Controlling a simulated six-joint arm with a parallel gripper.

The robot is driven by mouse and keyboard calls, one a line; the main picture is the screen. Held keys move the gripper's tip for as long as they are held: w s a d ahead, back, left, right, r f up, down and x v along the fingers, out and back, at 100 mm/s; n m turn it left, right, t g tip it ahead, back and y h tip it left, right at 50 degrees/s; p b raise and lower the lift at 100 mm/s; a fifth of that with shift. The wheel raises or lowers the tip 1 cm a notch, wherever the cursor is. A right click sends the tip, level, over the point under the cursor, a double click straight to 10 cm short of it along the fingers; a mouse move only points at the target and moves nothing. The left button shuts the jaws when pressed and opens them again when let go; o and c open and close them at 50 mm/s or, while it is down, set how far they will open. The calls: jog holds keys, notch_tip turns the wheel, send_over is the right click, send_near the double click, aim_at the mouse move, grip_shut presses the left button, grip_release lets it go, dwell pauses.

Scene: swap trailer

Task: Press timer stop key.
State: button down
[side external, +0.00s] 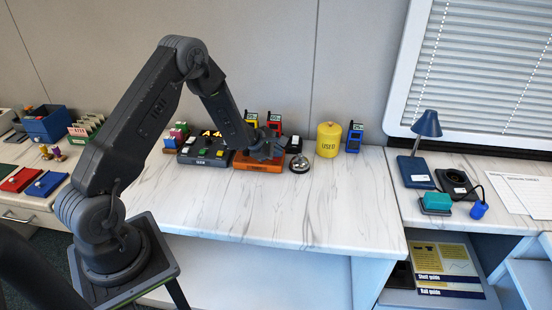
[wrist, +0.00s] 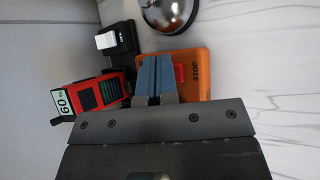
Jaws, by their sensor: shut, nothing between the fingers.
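An orange box (wrist: 193,62) carries a dark STOP label and a red key (wrist: 179,73). The same orange box (side external: 258,165) sits near the back of the marble-patterned counter in the side view. My gripper (wrist: 155,58) is shut and empty, its blue-grey fingers over the box just left of the red key. The fingers and gripper body hide part of the key and the box. I cannot tell whether the fingertips touch the key. In the side view my gripper (side external: 270,154) is over the box, its tips hard to make out.
A chrome bell (wrist: 168,12) is close beside the box. A red device marked 60 (wrist: 88,97) and a black box with a white key (wrist: 107,41) are to the left. A dark key panel (side external: 205,152) and a yellow USED canister (side external: 328,140) flank the area. The counter front is clear.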

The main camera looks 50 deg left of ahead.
aim_at(276, 159)
jog(key=shift+r, duration=0.5)
jog(key=shift+r, duration=2.5)
jog(key=s+d+r+m+g+h, duration=0.1)
jog(key=s+d+r+m, duration=0.2)
jog(key=d+r+m, duration=0.3)
jog(key=s+d+r+m+h, duration=0.2)
jog(key=s+d+r+m, duration=0.1)
jog(key=d+r, duration=0.45)
jog(key=s+d+r+m+g+h, duration=0.1)
jog(key=s+d+r+m, duration=0.2)
jog(key=d+r+m, duration=0.3)
jog(key=s+d+r+m+g+y, duration=0.1)
jog(key=s+d+r+m, duration=0.15)
jog(key=s, duration=0.35)
jog(key=s+d+r+m, duration=0.2)
jog(key=s+d+m, duration=0.1)
jog(key=s, duration=0.2)
jog(key=s+a+f+m+y, duration=0.2)
jog(key=s+a+m+y, duration=0.1)
jog(key=s, duration=0.9)
jog(key=shift+m+y, duration=0.7)
jog(key=shift+m, duration=0.15)
